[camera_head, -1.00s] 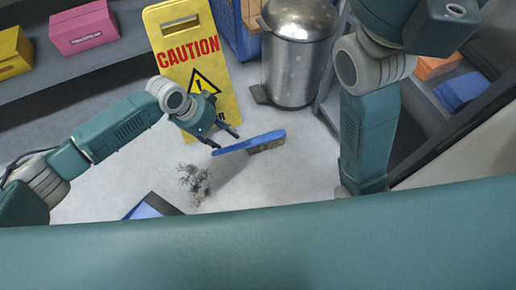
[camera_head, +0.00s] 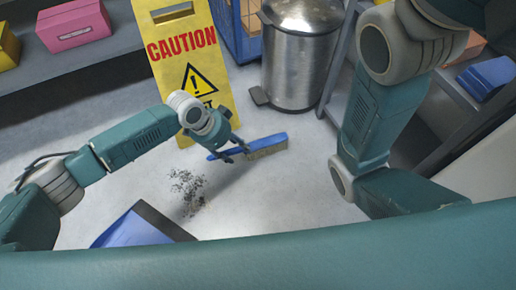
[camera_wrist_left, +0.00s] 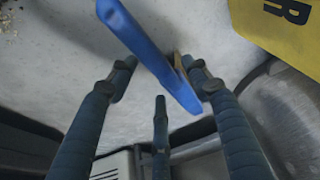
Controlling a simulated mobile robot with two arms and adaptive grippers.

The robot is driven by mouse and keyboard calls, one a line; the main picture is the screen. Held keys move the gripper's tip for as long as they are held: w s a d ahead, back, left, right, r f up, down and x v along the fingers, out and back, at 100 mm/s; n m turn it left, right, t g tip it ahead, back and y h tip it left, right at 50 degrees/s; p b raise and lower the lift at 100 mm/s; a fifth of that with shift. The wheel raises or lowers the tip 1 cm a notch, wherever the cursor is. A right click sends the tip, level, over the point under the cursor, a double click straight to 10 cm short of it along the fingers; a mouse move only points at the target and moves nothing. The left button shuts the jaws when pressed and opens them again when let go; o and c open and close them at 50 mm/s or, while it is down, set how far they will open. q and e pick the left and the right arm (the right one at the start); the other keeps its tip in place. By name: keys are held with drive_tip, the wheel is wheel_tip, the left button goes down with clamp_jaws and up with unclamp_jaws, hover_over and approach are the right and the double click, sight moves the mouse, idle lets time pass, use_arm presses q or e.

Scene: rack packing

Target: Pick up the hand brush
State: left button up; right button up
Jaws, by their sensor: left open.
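The hand brush (camera_head: 267,143) lies on the floor, with a long blue body and pale bristles along its lower side. My left gripper (camera_head: 236,154) is open over the brush's left part in the head view, with its fingers pointing down. In the left wrist view the blue brush (camera_wrist_left: 142,42) runs diagonally between the spread fingers of my left gripper (camera_wrist_left: 161,72). The fingers are not closed on it; whether one touches it I cannot tell. My right arm shows at the right of the head view, but its gripper is out of sight.
A yellow caution sign (camera_head: 170,75) and a metal bin (camera_head: 298,55) stand just behind the brush. A dark debris pile (camera_head: 188,190) lies in front. A blue, dark-edged object (camera_head: 132,230) is at the lower left. Shelves with boxes (camera_head: 75,24) line the sides.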

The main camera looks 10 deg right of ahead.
use_arm(q)
drive_tip(key=shift+d+f, duration=0.15)
drive_tip(key=shift+f, duration=0.3)
drive_tip(key=shift+r, duration=0.15)
drive_tip(key=shift+f+p, duration=0.25)
drive_tip(key=shift+p, duration=0.05)
drive_tip(key=shift+w, duration=0.1)
clamp_jaws()
